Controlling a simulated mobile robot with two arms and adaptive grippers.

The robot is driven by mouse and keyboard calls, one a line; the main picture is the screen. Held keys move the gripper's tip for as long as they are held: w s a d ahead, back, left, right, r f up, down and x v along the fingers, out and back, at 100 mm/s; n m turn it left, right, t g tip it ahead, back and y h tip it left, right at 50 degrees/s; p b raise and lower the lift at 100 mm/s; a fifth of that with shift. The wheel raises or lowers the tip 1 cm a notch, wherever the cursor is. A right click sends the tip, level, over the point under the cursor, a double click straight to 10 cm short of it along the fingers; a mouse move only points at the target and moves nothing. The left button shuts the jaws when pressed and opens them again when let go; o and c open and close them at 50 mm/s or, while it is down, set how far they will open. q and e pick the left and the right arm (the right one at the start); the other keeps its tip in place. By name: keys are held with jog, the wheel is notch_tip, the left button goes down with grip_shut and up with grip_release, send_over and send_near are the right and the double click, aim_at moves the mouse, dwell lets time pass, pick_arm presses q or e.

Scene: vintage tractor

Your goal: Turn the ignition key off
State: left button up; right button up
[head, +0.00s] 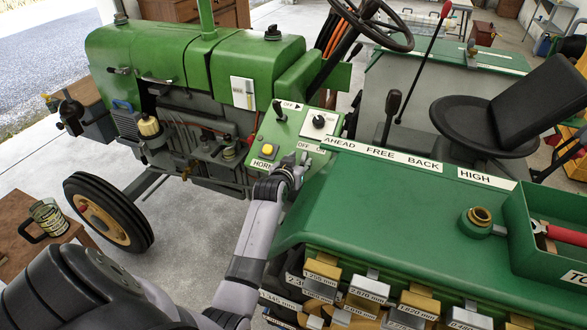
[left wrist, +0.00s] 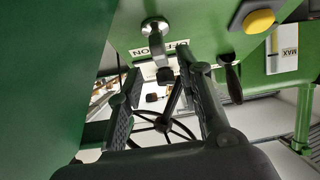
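The green control panel (head: 289,128) on the tractor carries an OFF/ON label, and my left gripper (head: 300,160) is right beside it, covering most of the ignition area in the head view. In the left wrist view the ignition key (left wrist: 158,48) sticks out from a round silver switch, with its dark end hanging down. The OFF/ON label (left wrist: 166,52) is upside down behind it. My left gripper (left wrist: 165,72) is open, its two black fingers on either side of the key's end with gaps visible. I cannot tell which mark the key points to. My right gripper is out of view.
A yellow horn button (head: 267,150), a black knob (head: 318,121) and a small lever (head: 279,109) share the panel. The green fender (head: 400,215) lies to the right. The steering wheel (head: 372,22) and gear lever (head: 391,108) stand behind.

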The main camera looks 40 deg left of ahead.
pick_arm(q)
jog(key=v, duration=0.6)
jog(key=shift+s, duration=0.2)
jog(key=shift+d, duration=0.15)
